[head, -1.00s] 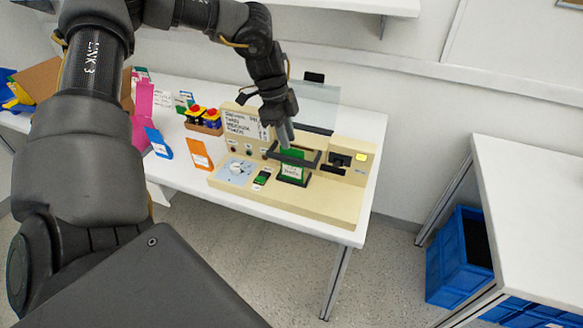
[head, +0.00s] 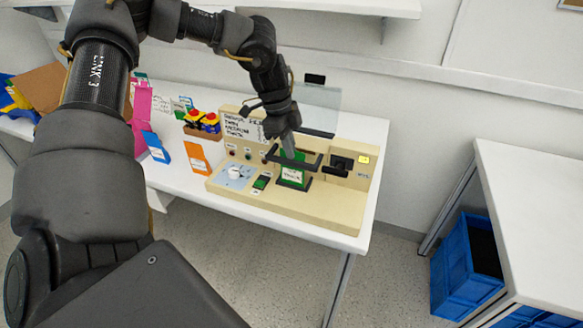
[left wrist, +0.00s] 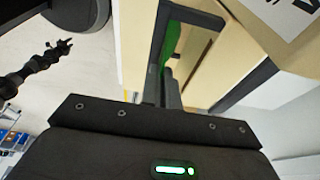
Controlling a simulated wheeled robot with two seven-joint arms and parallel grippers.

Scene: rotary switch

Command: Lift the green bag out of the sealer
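The green bag (head: 292,174) with a white label stands upright in the dark frame of the beige sealer (head: 330,207). Its green side also shows in the left wrist view (left wrist: 172,40), inside the dark frame. My left gripper (head: 290,149) points down at the top of the bag, by the dark bar. Its fingers (left wrist: 161,88) look close together in the left wrist view. Whether they grip the bag's upper edge is not clear. A dark arm end, apparently my right gripper (left wrist: 62,48), is small at the left of the wrist view.
A clear panel (head: 317,108) stands behind the sealer. A dial (head: 236,173) is at its front left. An orange bag (head: 197,157), a blue bag (head: 155,147) and a box of red-and-yellow items (head: 202,124) stand left on the white table. Blue crates (head: 467,265) are at the right.

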